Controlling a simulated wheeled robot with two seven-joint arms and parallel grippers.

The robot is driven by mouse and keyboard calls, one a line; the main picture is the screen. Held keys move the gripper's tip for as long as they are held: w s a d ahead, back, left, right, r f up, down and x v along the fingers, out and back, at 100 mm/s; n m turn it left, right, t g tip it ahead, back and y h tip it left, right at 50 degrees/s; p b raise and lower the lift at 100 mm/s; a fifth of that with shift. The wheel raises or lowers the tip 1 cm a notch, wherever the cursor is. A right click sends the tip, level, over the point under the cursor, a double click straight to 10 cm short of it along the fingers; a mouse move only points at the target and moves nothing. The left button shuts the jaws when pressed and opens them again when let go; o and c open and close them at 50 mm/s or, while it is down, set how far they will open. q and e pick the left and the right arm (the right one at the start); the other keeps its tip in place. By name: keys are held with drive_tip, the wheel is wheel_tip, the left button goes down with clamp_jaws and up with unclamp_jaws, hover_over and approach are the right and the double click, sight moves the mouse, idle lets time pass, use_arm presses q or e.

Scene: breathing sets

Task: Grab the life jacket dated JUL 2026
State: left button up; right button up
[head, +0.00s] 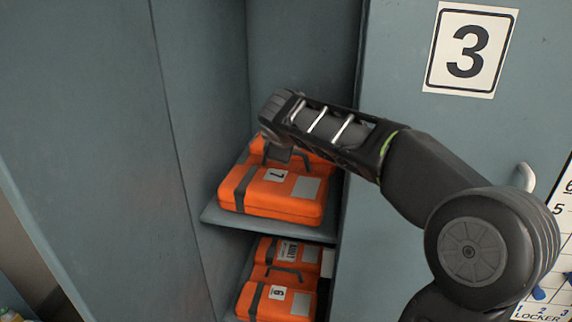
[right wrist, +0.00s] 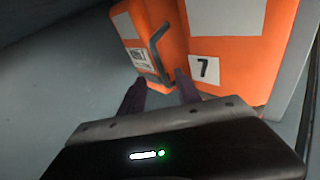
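I see no clear life jacket; orange cases stand in an open locker. The case labelled 7 (head: 275,192) lies on the upper shelf and shows in the right wrist view (right wrist: 228,45). No date is readable. My right gripper (right wrist: 160,92) is inside the locker with fingers apart, close to the handle; I cannot tell whether it touches. The head view shows my right gripper (head: 278,152) only partly. My left gripper is out of view.
Below the upper shelf (head: 222,214) are more orange cases, one labelled 6 (head: 275,302). The locker's left wall (head: 205,90) and the door marked 3 (head: 410,80) bound the opening. A door handle (head: 526,176) and a locker chart (head: 560,235) are at right.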

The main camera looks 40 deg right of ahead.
drive_tip(key=shift+s, duration=0.1)
drive_tip(key=shift+x, duration=1.35)
drive_tip(key=shift+w+d+f+p, duration=0.2)
drive_tip(key=shift+w+f+p, duration=0.1)
drive_tip(key=shift+p, duration=0.2)
drive_tip(key=p+x, duration=0.1)
drive_tip(key=x, duration=0.3)
drive_tip(key=shift+w, duration=0.1)
clamp_jaws()
